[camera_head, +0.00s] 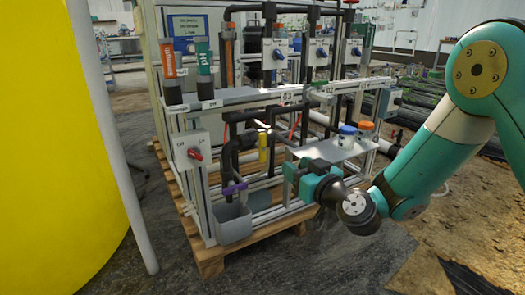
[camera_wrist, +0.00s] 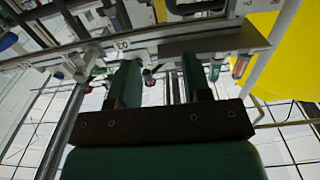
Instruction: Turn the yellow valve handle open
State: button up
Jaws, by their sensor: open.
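The yellow valve handle (camera_head: 262,146) stands upright on the dark pipework of the skid, in the middle of the head view. I cannot make it out in the wrist view. My gripper (camera_head: 291,177) is to the right of and below the handle in the head view, apart from it, at the skid's front. In the wrist view my gripper (camera_wrist: 160,80) shows two green fingers spread apart with nothing held between them.
A purple handle (camera_head: 235,188) sits above a grey bin (camera_head: 232,224) at the skid's lower front. A shelf (camera_head: 325,152) with blue-capped and orange-capped bottles is just above my gripper. A white pole (camera_head: 108,130) and yellow tank (camera_head: 55,150) stand at left.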

aim_at(264, 142)
jog(key=x, duration=1.5)
jog(key=shift+w+a, duration=0.1)
jog(key=shift+a, duration=0.05)
jog(key=shift+w+a+r, duration=0.1)
jog(key=shift+w+a, duration=0.3)
jog(key=shift+w, duration=0.2)
grip_shut()
